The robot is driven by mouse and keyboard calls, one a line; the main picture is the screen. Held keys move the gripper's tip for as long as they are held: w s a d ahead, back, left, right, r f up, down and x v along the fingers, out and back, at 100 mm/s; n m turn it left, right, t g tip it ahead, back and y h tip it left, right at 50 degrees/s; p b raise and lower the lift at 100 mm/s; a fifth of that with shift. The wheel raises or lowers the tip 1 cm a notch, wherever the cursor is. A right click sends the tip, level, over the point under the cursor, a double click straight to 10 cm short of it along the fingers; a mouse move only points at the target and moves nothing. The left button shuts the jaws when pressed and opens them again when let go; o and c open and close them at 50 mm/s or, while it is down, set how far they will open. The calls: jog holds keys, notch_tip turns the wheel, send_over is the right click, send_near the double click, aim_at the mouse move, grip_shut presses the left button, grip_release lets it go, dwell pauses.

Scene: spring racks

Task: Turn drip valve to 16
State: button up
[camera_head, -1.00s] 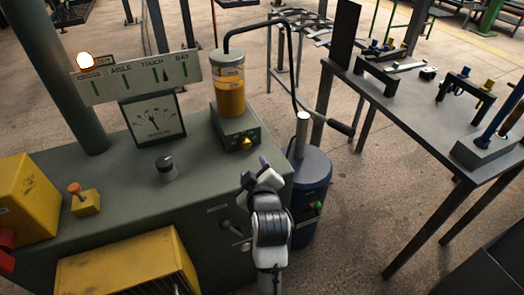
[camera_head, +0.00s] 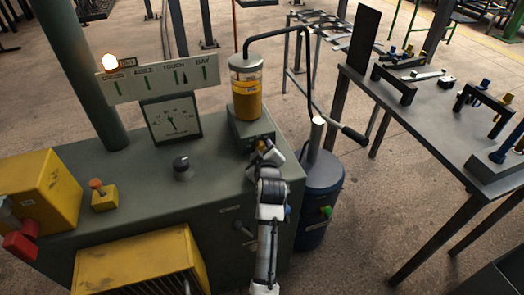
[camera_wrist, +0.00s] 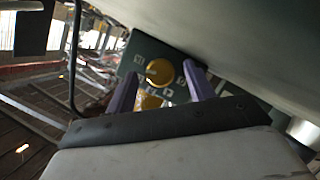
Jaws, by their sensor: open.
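The yellow drip valve knob (camera_wrist: 160,72) sits on the dark front panel of a small box (camera_head: 238,126) on the green bench. An amber-filled cylinder (camera_head: 246,98) stands on that box. My gripper (camera_wrist: 160,78) is open, with one purple finger on each side of the knob in the wrist view. I cannot tell whether the fingers reach around the knob or stop short of it. In the head view my gripper (camera_head: 264,152) is at the box front and mostly hides the knob. Lettering on the panel is partly visible, but no setting is readable.
A dial gauge (camera_head: 172,118) and a black knob (camera_head: 182,168) are to the left on the bench. A dark blue canister (camera_head: 320,190) with a bent black pipe stands close to the right of my arm. A work table (camera_head: 440,120) is further right.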

jog(key=shift+c, duration=0.2)
jog(key=c, duration=0.9)
jog(key=shift+m, duration=0.3)
jog(key=shift+d+r+m+g+y+p, duration=0.15)
jog(key=shift+m+g+y+p, duration=0.25)
jog(key=shift+m+p, duration=0.2)
jog(key=m+y, duration=0.1)
jog(key=m, duration=0.1)
jog(key=shift+d+m+g+y+p, duration=0.1)
jog(key=shift+m+g+y+p, duration=0.2)
jog(key=shift+p, duration=0.05)
jog(key=shift+w+d+f+m+y, duration=0.1)
jog(key=shift+f+m+y, duration=0.1)
jog(key=shift+m+y, duration=0.8)
jog(key=shift+m+g+y+b, duration=0.3)
jog(key=shift+m+y, duration=0.5)
jog(key=shift+m, duration=0.8)
